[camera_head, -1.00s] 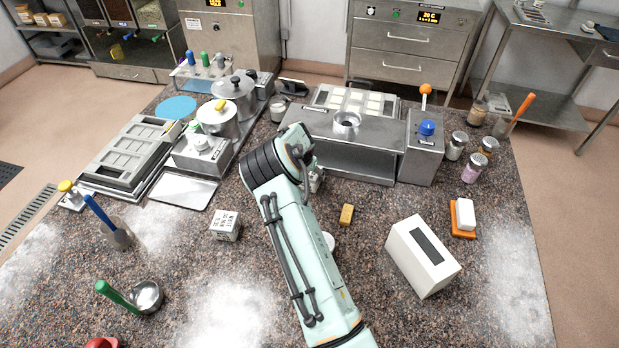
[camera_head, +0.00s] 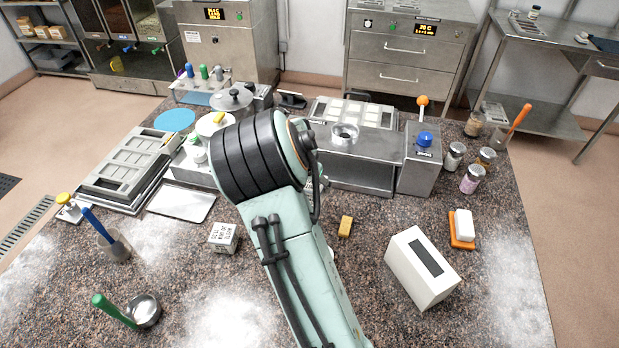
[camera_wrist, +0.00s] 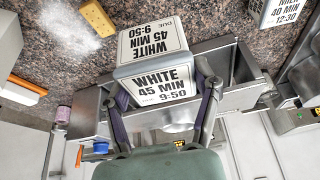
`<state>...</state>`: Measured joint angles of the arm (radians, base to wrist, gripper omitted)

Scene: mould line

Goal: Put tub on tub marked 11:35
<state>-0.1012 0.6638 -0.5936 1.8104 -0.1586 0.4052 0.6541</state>
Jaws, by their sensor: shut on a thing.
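In the wrist view my gripper (camera_wrist: 165,108) is shut on a grey-white tub (camera_wrist: 153,80), with one finger on each side of it. Its labels read WHITE, 45 MIN, 9:50. In the head view my arm hides the held tub and the fingers. Another small labelled tub (camera_head: 223,237) stands on the counter left of my arm. A labelled tub also shows at the top right of the wrist view (camera_wrist: 278,10); its time looks like 12:30. I cannot make out a label that clearly reads 11:35.
A yellow block (camera_head: 345,227) and a white box with a dark panel (camera_head: 421,267) lie right of my arm. A steel machine (camera_head: 362,160) stands behind, with jars (camera_head: 471,180) to its right. Moulds (camera_head: 125,170) and a flat tray (camera_head: 181,203) lie left. The front counter has free room.

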